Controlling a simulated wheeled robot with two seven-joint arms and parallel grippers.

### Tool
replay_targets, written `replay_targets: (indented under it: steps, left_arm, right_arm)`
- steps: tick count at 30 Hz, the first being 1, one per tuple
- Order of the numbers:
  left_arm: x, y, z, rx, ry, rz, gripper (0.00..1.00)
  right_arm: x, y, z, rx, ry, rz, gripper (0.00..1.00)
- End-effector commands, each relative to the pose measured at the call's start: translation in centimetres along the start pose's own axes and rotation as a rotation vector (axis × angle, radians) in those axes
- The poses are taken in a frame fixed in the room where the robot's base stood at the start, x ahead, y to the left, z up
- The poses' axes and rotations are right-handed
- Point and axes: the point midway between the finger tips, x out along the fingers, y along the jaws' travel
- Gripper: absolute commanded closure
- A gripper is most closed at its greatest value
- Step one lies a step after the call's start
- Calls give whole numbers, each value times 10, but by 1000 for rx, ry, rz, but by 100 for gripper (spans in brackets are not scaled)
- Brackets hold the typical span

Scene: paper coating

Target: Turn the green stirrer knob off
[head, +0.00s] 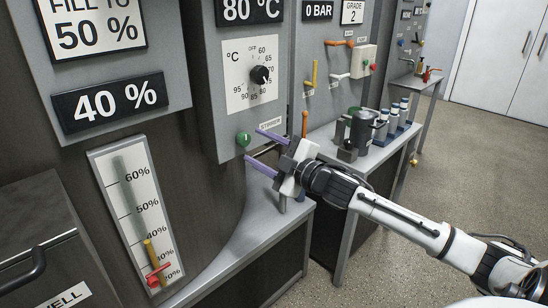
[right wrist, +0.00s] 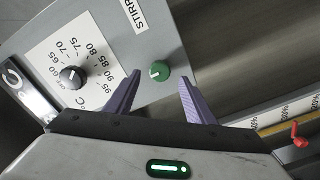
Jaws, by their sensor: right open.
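The green stirrer knob (head: 243,138) sits at the lower part of the grey control panel, beside a small label reading STIRRER (head: 270,125). In the right wrist view the green knob (right wrist: 159,71) has a white pointer mark and lies between and beyond the two purple fingers. My right gripper (head: 257,150) is open, with its fingertips close to the knob and pointing at the panel. In the right wrist view the right gripper (right wrist: 158,95) is empty, one finger on each side of the knob, apart from it. My left gripper is not in view.
A black temperature knob (head: 260,75) on a white dial is above the green knob. A level gauge (head: 138,215) with a red pointer is at the lower left. A grey bench (head: 250,240) runs below; a dark pot (head: 361,130) and several bottles stand further right.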

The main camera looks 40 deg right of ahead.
Motion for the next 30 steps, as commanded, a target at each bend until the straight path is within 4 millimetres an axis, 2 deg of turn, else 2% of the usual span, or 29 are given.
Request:
replay_targets:
  steps: [6, 12, 18, 30]
  left_arm:
    - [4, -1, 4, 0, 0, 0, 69]
    - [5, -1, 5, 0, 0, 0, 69]
    - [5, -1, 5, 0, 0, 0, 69]
    - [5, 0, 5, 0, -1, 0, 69]
  right_arm:
    - [-33, -2, 1, -2, 0, -3, 51]
    - [-53, -1, 0, -1, 0, -2, 51]
    - [-61, 0, 0, -1, 0, -1, 51]
    - [-61, 0, -1, -1, 1, 0, 51]
